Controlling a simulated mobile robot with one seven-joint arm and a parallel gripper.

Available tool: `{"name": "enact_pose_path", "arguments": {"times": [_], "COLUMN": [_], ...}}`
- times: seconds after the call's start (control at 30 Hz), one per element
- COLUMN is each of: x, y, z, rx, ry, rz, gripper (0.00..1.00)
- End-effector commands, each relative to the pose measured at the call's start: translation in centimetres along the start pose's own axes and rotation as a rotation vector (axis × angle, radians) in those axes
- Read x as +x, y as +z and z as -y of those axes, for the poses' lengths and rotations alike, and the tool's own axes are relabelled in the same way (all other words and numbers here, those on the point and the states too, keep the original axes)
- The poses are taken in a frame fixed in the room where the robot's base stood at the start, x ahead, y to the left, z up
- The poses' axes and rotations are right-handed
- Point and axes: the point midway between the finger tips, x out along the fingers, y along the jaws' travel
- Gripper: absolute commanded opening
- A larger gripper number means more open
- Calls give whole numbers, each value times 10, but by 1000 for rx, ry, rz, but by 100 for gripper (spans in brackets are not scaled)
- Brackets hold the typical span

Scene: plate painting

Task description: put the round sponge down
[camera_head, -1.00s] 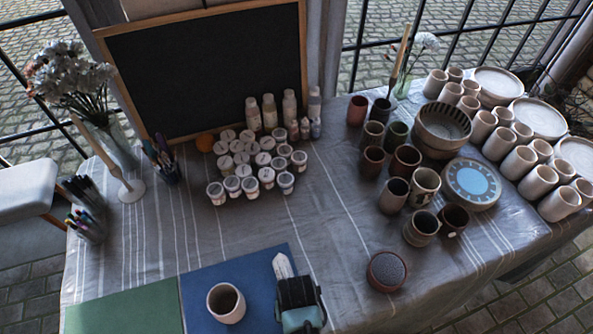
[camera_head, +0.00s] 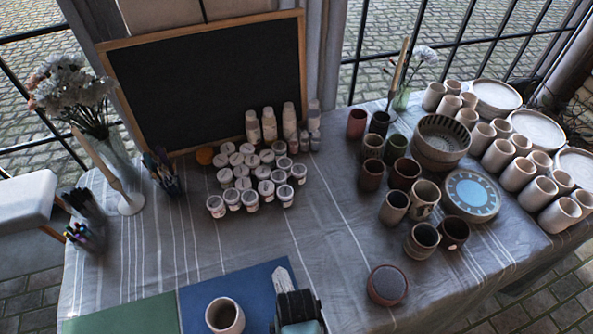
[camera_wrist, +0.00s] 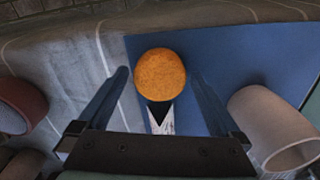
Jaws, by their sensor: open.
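The round orange sponge (camera_wrist: 160,75) shows in the wrist view over the blue mat (camera_wrist: 225,60), near the mat's edge. My gripper (camera_wrist: 160,72) is open, with one finger on each side of the sponge and a small gap on both sides. Whether the sponge lies flat on the mat cannot be told for sure. In the head view my gripper (camera_head: 298,312) is over the right edge of the blue mat (camera_head: 250,285) and hides this sponge.
A beige cup (camera_head: 224,315) stands on the mat left of my gripper. A dark red round pot (camera_head: 387,285) stands to the right. Paint jars (camera_head: 250,180) and pottery stand farther back. The cloth between is clear.

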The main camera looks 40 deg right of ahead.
Motion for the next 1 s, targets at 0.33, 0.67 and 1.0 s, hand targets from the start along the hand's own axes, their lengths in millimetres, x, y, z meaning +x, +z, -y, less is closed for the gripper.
{"name": "enact_pose_path", "arguments": {"times": [0.33, 0.67, 1.0], "x": [-72, -109, -119], "y": [-1, 0, -14], "z": [0, 0, 2], "rx": [-1, 0, -12], "ry": [0, 0, 0], "rz": [-5, -1, -51], "gripper": [100, 100, 100]}}
